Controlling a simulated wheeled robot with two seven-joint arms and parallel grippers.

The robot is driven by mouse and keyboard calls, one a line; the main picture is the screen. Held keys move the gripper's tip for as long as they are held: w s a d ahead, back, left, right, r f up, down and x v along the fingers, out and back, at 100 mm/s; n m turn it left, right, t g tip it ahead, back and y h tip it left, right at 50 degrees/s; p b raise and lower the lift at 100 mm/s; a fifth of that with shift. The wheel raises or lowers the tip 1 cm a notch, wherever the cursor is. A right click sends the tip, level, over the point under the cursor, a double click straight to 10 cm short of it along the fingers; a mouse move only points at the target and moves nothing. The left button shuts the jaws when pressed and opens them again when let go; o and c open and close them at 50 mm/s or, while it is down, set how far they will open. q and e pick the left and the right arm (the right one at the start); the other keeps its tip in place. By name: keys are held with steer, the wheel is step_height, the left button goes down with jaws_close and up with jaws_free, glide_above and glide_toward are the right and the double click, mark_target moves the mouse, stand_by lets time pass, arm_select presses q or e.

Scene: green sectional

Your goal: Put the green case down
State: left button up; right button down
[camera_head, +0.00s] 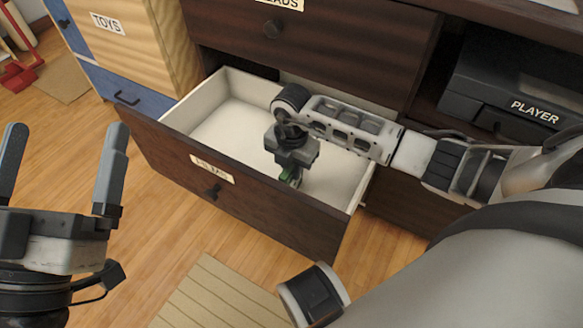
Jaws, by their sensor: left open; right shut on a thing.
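My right gripper (292,178) points down inside the pulled-out drawer (230,128) and is shut on the case. I cannot tell whether the case touches the drawer floor. My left gripper (65,165) is open and empty at the left, above the wood floor, with its two fingers pointing up and wide apart.
The open drawer's dark front panel (150,158) bears a label and a knob. A closed drawer (320,38) sits above it. A black player (510,85) stands on the right shelf. A toys chest (130,45) is at left. The drawer's left part looks empty.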

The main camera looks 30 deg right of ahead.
steer(key=shift+f, duration=0.15)
steer(key=c, duration=1.4)
jaws_free()
arm_select(q)
steer(key=shift+r, duration=0.1)
arm_select(e)
steer(key=shift+o, duration=0.2)
steer(key=shift+r, duration=0.45)
step_height(320, 180, up, 11)
steer(key=p, duration=0.5)
steer(key=shift+f, duration=0.1)
arm_select(q)
step_height(320, 180, down, 8)
steer(key=s+n+g+y, duration=0.2)
steer(key=n+g+y, duration=0.1)
steer(key=n+g, duration=0.1)
steer(key=shift+s+d+r+n+g, duration=0.15)
steer(key=shift+d+r+n+g, duration=0.05)
steer(key=shift+d+n+g, duration=0.25)
arm_select(e)
steer(key=shift+r, duration=0.4)
arm_select(q)
steer(key=shift+a, duration=0.1)
